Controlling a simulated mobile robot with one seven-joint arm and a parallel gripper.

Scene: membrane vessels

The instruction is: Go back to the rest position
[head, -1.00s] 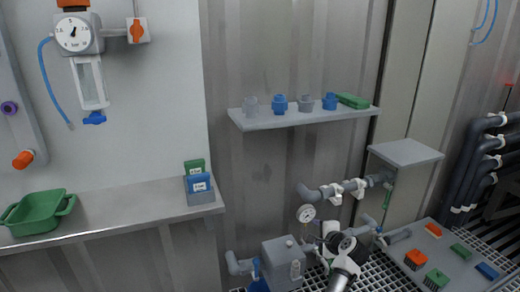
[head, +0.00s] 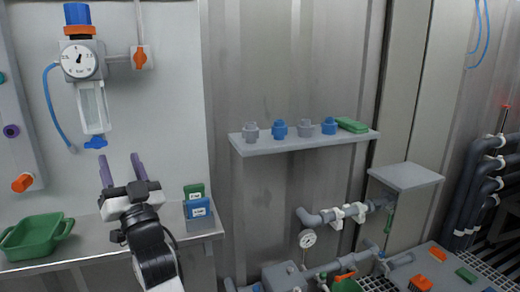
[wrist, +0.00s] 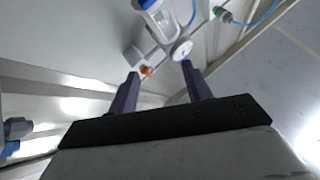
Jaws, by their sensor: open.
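My gripper (head: 122,170) is raised in front of the left wall panel, above the steel counter, with its two purple fingers pointing up. The fingers are apart with nothing between them. In the wrist view my gripper (wrist: 160,82) is also open and empty. Beyond the fingers, the wrist view shows the clear filter bowl (wrist: 160,18) and the round gauge (wrist: 181,49). In the head view the gauge (head: 79,59) and the clear bowl (head: 93,108) hang on the wall above and left of the gripper, apart from it.
A green bin (head: 36,238) stands on the counter (head: 90,246) left of my arm. A card holder with green and blue cards (head: 198,207) is just to the right. A shelf (head: 300,144) holds several fittings. Pipes (head: 335,213) run at lower right.

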